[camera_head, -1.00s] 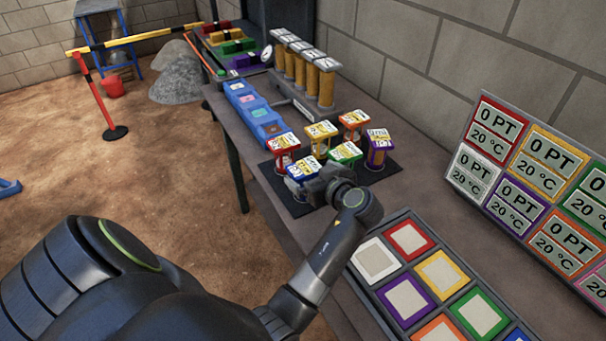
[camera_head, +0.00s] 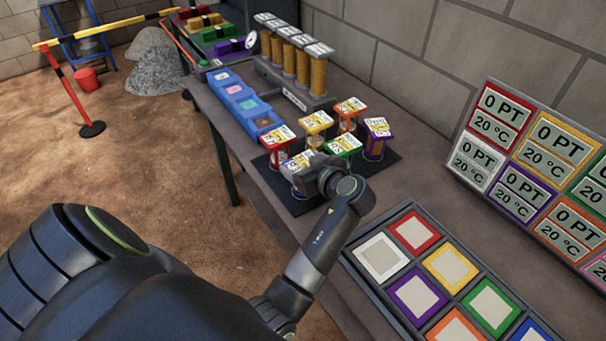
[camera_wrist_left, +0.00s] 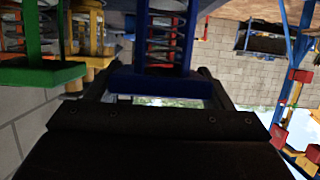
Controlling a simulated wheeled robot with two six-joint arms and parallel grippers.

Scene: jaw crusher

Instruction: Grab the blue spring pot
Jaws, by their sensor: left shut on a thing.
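The blue spring pot (camera_head: 299,161) stands at the near edge of the group of pots in the head view, mostly hidden behind my left gripper (camera_head: 311,176). In the left wrist view the blue pot (camera_wrist_left: 167,45) appears upside down, its blue frame and coiled spring between the two dark fingers. My left gripper (camera_wrist_left: 160,98) is shut on the blue pot. I cannot tell whether the pot is clear of the mat. My right gripper is in neither view.
Red (camera_head: 280,145), yellow (camera_head: 315,125), orange (camera_head: 349,112), green (camera_head: 341,146) and purple (camera_head: 375,137) pots stand close by on a dark mat (camera_head: 380,170). A tray of coloured squares (camera_head: 355,235) lies nearer, and a display board (camera_head: 530,160) stands at the right.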

